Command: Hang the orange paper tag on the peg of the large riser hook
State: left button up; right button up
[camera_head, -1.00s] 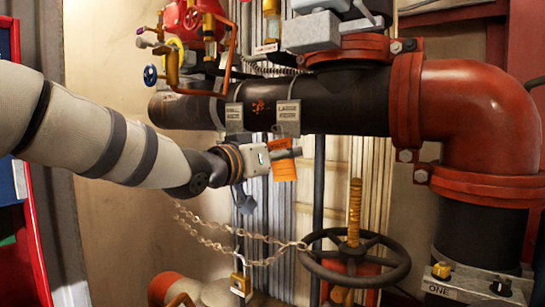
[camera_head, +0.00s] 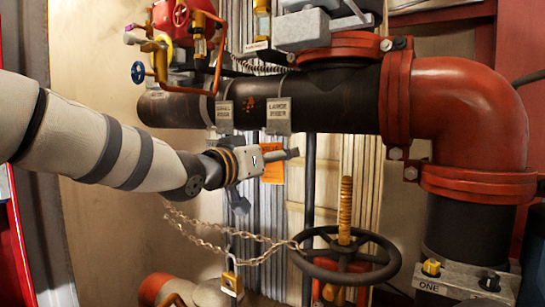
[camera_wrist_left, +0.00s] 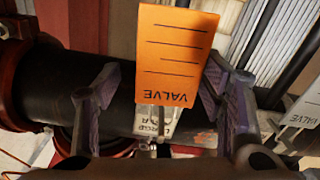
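The orange paper tag (camera_head: 272,172) shows just under my left gripper (camera_head: 292,154) in the head view. In the left wrist view the tag (camera_wrist_left: 175,55) is large, with "VALVE" upside down. My left gripper (camera_wrist_left: 160,95) is open there, its two fingers wide apart on either side of the tag; the tag's edge overlaps the right-hand finger in the picture. The large riser hook (camera_head: 278,115) hangs on the black pipe. Its plate (camera_wrist_left: 155,122) lies behind the tag's lettered end. The peg is hidden, so I cannot tell whether the tag is on it. My right gripper is out of view.
The small riser hook (camera_head: 224,118) hangs to the left on the same black pipe (camera_head: 340,105). A handwheel valve (camera_head: 345,255) and chain (camera_head: 200,232) with padlock (camera_head: 232,282) are below. A red elbow pipe (camera_head: 470,100) fills the right.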

pick_arm(q)
jog(key=v, duration=1.2)
notch_tip(320, 180, down, 20)
jog(key=a+n+g+y, duration=0.2)
jog(key=g+y, duration=0.1)
jog(key=s+a+f+n+g+y, duration=0.1)
jog(key=s+a+f+g, duration=0.1)
jog(key=s+f, duration=0.35)
jog(key=s+a+f+n+g+y, duration=0.1)
jog(key=s+f, duration=0.2)
jog(key=f, duration=0.6)
jog(key=s+a+f+g+y, duration=0.1)
jog(key=s+a+f+g, duration=0.1)
jog(key=s+f, duration=0.35)
jog(key=s+a+f+n+g+y, duration=0.1)
jog(key=s+a+f+g+y, duration=0.2)
jog(key=s+f, duration=0.8)
jog(key=s+a+f+g, duration=0.1)
jog(key=s+a+g, duration=0.1)
jog(key=s, duration=0.4)
jog(key=s+a+f+g+y, duration=0.1)
jog(key=s+a+f, duration=0.1)
jog(key=s, duration=0.5)
jog(key=s+a+f+g, duration=0.2)
jog(key=s+a, duration=0.1)
jog(key=s, duration=0.4)
jog(key=shift+s+a+g+y, duration=0.25)
jog(key=shift+g+y, duration=0.05)
jog(key=shift+w, duration=0.1)
